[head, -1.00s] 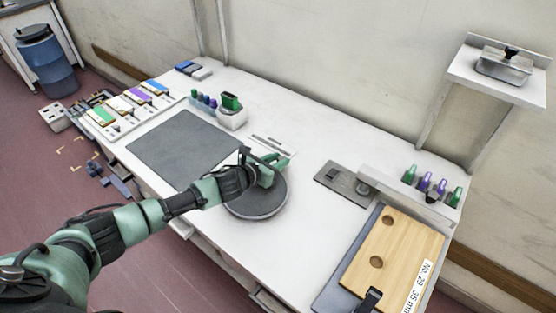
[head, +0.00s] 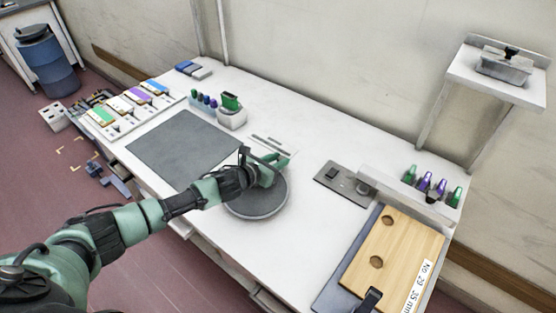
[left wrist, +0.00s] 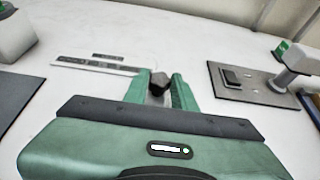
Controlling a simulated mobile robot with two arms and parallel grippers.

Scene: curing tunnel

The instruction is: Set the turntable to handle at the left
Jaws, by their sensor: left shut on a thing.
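The turntable (head: 258,207) is a round dark grey disc on the white bench, near the middle of the head view. My left gripper (head: 272,168) is over its far side and hides part of the disc. In the left wrist view, my left gripper (left wrist: 160,88) has its two green fingers closed on a small dark knob, the turntable's handle (left wrist: 158,82). The handle is at the far side of the disc in the head view, mostly hidden by the gripper. The disc itself is hidden in the left wrist view. My right gripper is not seen.
A dark mat (head: 180,148) lies left of the turntable. A metal plate with a switch (head: 345,184) is at the right, beside a wooden board (head: 400,255). Flat steel strips (left wrist: 95,65) lie beyond the gripper. The bench between turntable and plate is clear.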

